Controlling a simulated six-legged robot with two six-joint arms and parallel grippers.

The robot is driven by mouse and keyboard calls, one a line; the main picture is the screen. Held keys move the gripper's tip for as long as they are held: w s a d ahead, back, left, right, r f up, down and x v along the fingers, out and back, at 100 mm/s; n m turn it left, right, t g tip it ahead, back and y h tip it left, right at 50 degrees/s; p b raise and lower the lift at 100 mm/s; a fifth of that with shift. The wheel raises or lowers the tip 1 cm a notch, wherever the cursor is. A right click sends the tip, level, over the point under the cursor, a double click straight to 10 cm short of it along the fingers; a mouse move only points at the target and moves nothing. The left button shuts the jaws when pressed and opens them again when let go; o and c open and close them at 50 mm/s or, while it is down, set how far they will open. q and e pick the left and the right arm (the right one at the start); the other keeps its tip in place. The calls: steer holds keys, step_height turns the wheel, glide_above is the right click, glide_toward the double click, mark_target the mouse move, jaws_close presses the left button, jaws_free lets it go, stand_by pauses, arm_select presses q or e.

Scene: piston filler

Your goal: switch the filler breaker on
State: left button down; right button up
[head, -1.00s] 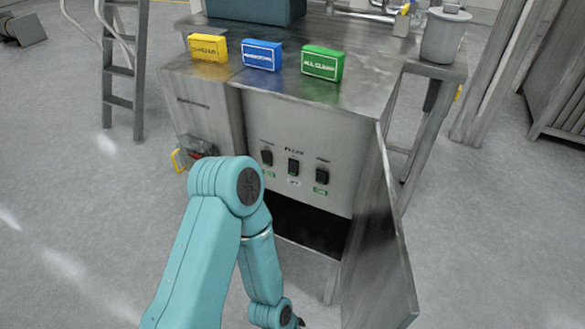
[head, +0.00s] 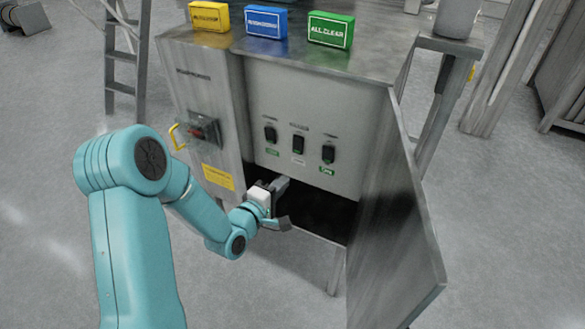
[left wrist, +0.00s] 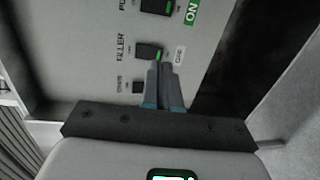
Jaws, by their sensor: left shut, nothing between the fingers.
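The filler breaker (head: 298,145) is the middle of three black switches on the cabinet's grey panel, with a small white label under it. In the left wrist view the filler breaker (left wrist: 148,50) shows beside its FILLER lettering, with a white tag on its other side. My left gripper (head: 281,184) is shut and empty, just below the row of switches in the head view. In the left wrist view its closed fingertips (left wrist: 160,66) appear beside the breaker; I cannot tell whether they touch it. My right gripper is not in view.
The other switches, left (head: 270,134) and right (head: 328,153), have green labels. An open cabinet door (head: 400,240) stands to the right. Yellow, blue and green blocks sit on top.

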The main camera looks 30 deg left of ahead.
mark_target(297, 152)
arm_select(q)
steer(key=a, duration=0.2)
steer(key=s+a+y, duration=0.1)
steer(key=shift+a+f+n, duration=0.1)
steer(key=shift+f+n, duration=0.2)
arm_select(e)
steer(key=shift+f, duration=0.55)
arm_select(q)
steer(key=w, duration=0.4)
steer(key=w+a+f, duration=0.1)
steer(key=w, duration=0.8)
steer(key=shift+w+a+f+p, duration=0.2)
steer(key=shift+w+f+p, duration=0.2)
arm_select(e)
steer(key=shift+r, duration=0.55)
